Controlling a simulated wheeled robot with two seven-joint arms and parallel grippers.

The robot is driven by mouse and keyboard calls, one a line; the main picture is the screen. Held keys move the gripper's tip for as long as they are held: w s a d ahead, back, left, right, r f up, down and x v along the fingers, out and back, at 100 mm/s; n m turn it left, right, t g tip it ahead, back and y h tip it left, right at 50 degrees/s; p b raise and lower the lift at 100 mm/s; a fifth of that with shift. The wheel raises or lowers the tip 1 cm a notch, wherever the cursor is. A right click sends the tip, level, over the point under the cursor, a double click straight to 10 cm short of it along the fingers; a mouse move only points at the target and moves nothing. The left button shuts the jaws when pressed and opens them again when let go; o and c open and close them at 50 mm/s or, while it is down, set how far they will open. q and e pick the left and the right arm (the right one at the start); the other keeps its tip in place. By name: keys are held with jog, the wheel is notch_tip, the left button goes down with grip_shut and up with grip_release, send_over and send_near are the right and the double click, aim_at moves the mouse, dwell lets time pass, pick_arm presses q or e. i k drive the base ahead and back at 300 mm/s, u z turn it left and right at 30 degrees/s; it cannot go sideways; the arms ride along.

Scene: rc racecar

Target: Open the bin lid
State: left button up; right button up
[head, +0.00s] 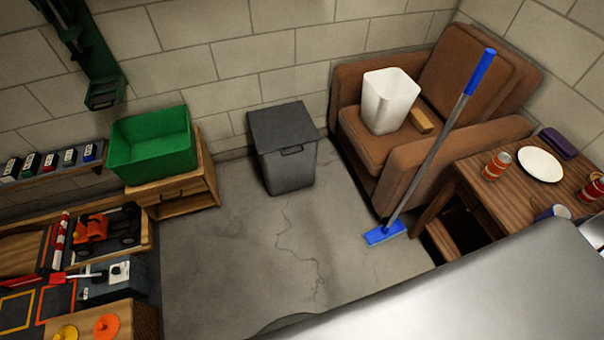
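A dark grey bin (287,170) stands on the concrete floor against the back wall, left of the armchair. Its flat, square grey lid (283,122) lies shut across the top. A small dark handle (291,150) shows on the front just below the lid's edge. The inside of the bin is hidden. Neither of my grippers is in view, and nothing is touching the bin.
A brown armchair (448,145) holds a white container (388,100). A blue-handled mop (440,150) leans there, its head on the floor. A green crate (152,145) sits on a wooden cabinet (187,190) at left. A wooden table (480,205) stands right. Floor before the bin is clear.

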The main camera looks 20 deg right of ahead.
aim_at(281, 127)
jog(key=k, duration=0.55)
jog(key=u, duration=0.65)
jog(key=i, duration=1.35)
jog(key=z, duration=0.6)
